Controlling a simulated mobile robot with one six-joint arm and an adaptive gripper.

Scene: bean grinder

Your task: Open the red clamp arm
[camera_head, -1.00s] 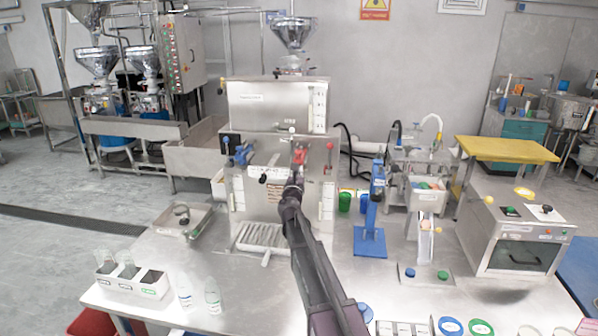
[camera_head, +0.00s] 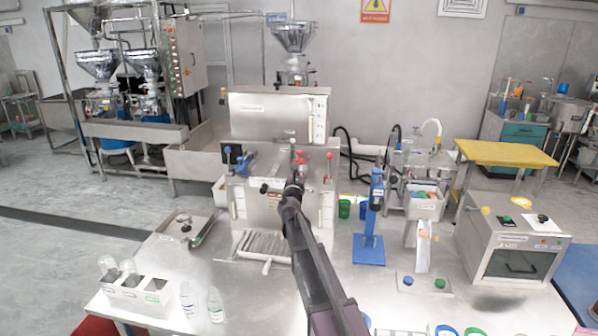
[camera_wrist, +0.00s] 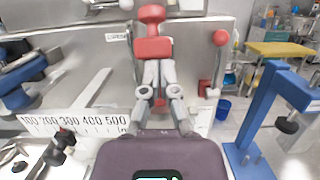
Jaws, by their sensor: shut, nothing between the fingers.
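The red clamp arm (camera_head: 301,158) is on the front of the steel grinder (camera_head: 277,115). In the wrist view the red clamp arm (camera_wrist: 153,47) stands straight ahead, with a second red part above it. My gripper (camera_head: 296,182) reaches up to the machine front. In the wrist view my gripper's fingers (camera_wrist: 158,68) are together, just below the red block and overlapping its lower edge. I cannot tell whether they touch it. The clamp's lower part and base are hidden behind the fingers.
A blue clamp (camera_wrist: 22,88) is left of the fingers. A red-knobbed lever (camera_wrist: 222,42) is close on the right. A blue stand (camera_head: 369,250) is on the table to the right. A slotted tray (camera_head: 265,242) lies below the machine.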

